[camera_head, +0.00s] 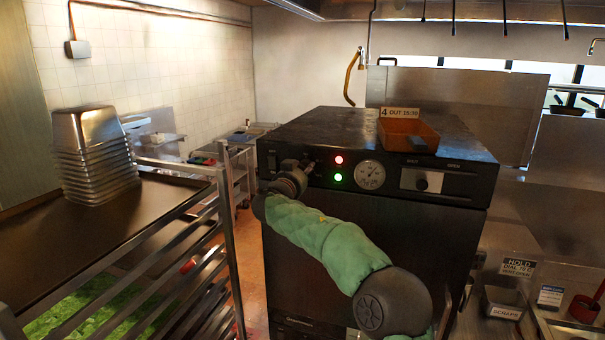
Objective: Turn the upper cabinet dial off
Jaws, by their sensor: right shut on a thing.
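The black cabinet (425,230) stands in the middle, with its control panel along the top of its front. My right gripper (304,165) is at the left part of this panel, shut on the upper cabinet dial. The gripper and wrist cover most of the dial, so its pointer and markings cannot be read. Just right of the gripper, a red light (339,160) and a green light (338,177) both glow. My left gripper is not in view.
An orange box (408,133) with a sign reading "4 OUT 15:30" stands on the cabinet. At left, a tray rack (226,235) holds stacked metal pans (95,160). At lower right are a scraps bin (503,303) and a "HOLD" sign (518,267).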

